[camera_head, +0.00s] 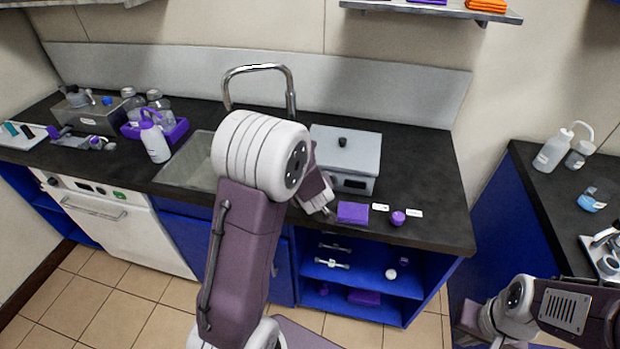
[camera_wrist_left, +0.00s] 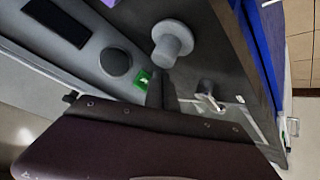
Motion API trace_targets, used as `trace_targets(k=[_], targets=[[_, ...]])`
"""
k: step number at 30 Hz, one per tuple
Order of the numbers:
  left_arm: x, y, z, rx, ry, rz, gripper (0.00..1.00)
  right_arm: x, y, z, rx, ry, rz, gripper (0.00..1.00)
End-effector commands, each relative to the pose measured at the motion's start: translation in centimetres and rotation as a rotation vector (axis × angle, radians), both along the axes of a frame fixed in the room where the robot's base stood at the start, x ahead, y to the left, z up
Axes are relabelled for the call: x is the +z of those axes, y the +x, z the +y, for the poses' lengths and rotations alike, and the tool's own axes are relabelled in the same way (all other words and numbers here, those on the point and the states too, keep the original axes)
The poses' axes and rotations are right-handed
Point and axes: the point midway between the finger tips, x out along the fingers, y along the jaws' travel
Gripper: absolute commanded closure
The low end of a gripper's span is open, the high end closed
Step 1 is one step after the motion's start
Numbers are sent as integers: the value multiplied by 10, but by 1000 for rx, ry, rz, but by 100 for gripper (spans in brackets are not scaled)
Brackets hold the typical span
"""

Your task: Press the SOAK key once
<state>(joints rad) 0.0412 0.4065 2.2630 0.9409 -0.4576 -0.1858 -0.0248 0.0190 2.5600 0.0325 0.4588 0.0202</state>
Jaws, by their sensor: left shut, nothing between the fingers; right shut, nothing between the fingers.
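A grey metal box (camera_head: 345,150) with a lidded top stands on the dark counter. Its front panel (camera_wrist_left: 85,55) fills the upper left of the left wrist view, with a dark display (camera_wrist_left: 55,22), a dark round button (camera_wrist_left: 115,62) and a green key (camera_wrist_left: 142,80). No SOAK label is readable. My left gripper (camera_wrist_left: 160,90) is shut and empty, its fingertips right beside the green key; I cannot tell whether they touch. In the head view my left gripper (camera_head: 324,203) is at the box's front, partly hidden by my wrist. My right gripper (camera_head: 470,316) is shut and empty, low at the right.
A purple block (camera_head: 353,213) and a small purple item (camera_head: 398,217) lie before the box. A sink (camera_head: 190,160) with a tall tap (camera_head: 258,68) is to its left. A white appliance (camera_head: 120,225) stands below.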

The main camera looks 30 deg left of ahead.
Motion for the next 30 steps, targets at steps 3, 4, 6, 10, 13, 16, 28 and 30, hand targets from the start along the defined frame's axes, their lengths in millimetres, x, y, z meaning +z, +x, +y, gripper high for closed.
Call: trace_targets(k=[3,4,6,10,13,16,28,30], targets=[[1,1,0,0,0,0,100,2,0,0,0,0,0,100],[1,2,0,1,0,1,100,2,0,0,0,0,0,100],[2,4,1,1,-1,0,100,5,0,0,0,0,0,100],[1,8,2,1,0,1,100,7,0,0,0,0,0,100],[0,8,2,0,0,0,100,6,0,0,0,0,0,100],[0,8,2,0,0,0,100,6,0,0,0,0,0,100],[1,12,3,0,0,0,100,9,0,0,0,0,0,100],[1,12,3,0,0,0,100,9,0,0,0,0,0,100]])
